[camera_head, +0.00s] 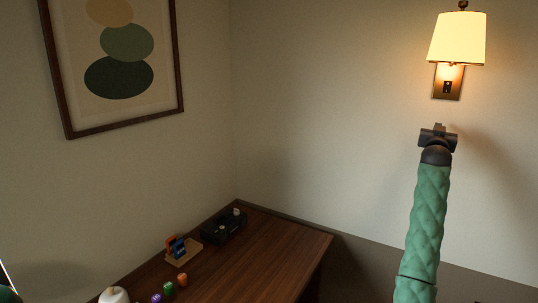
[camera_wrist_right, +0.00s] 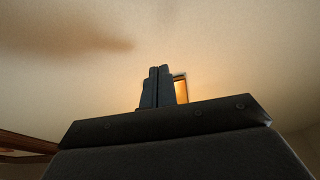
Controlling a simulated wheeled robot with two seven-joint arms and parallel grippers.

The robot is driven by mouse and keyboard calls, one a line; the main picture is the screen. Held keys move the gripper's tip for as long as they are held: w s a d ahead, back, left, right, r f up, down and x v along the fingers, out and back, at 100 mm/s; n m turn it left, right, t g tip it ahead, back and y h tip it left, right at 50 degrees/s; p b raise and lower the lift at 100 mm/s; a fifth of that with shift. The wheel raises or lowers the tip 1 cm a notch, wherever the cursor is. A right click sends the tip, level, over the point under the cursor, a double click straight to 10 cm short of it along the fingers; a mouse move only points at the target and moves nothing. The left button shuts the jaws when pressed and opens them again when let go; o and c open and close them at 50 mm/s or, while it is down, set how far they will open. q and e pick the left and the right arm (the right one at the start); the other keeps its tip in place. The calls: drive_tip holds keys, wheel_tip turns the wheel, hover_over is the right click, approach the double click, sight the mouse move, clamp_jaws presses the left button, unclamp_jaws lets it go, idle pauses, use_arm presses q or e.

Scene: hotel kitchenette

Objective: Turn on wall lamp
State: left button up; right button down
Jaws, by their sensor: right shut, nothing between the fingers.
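The wall lamp (camera_head: 457,40) is on the right wall in the head view, with a cream shade that glows warm yellow. Its bronze wall plate (camera_head: 446,90) is below the shade and has a small dark switch (camera_head: 447,87) on it. My right gripper (camera_head: 438,128) is shut and empty, just below the plate in the picture and apart from it. In the right wrist view the closed fingers (camera_wrist_right: 156,72) point up, and part of a lit plate (camera_wrist_right: 181,88) shows behind them. My left gripper is not in view.
A wooden desk (camera_head: 275,250) stands in the corner with a black tray (camera_head: 223,226), a small card holder (camera_head: 182,251) and several small coloured items on it. A framed picture (camera_head: 69,110) hangs on the left wall. The wall around the lamp is clear.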

drive_tip(key=a+f+n+g+y, duration=0.4)
drive_tip(key=a+f+y, duration=0.3)
drive_tip(key=a+f, duration=1.15)
drive_tip(key=s+a+f+n+g+y, duration=0.1)
drive_tip(key=s+a+f, duration=0.35)
drive_tip(key=f, duration=0.65)
drive_tip(key=s+a+f+n+g+y, duration=0.15)
drive_tip(key=s+a+f, duration=0.3)
drive_tip(key=f, duration=0.55)
drive_tip(key=s+a+f+n+g+y, duration=0.1)
drive_tip(key=s+a+f+g, duration=0.3)
drive_tip(key=f, duration=0.7)
drive_tip(key=s+a+f+n+g+y, duration=0.1)
drive_tip(key=s+a+f, duration=0.3)
drive_tip(key=s+f, duration=0.85)
drive_tip(key=s+a+f+g, duration=0.1)
drive_tip(key=s+a+f, duration=0.3)
drive_tip(key=s+f, duration=0.8)
drive_tip(key=s+f+g, duration=0.1)
drive_tip(key=s+f, duration=0.3)
drive_tip(key=s, duration=0.5)
drive_tip(key=s+a+f+g, duration=0.1)
drive_tip(key=s+f, duration=0.3)
drive_tip(key=s, duration=0.6)
drive_tip(key=s+a+f+g, duration=0.1)
drive_tip(key=s+f, duration=0.3)
drive_tip(key=s, duration=0.6)
drive_tip(key=shift+a+f+g, duration=0.2)
drive_tip(key=shift+f+g, duration=0.15)
drive_tip(key=shift+g, duration=0.2)
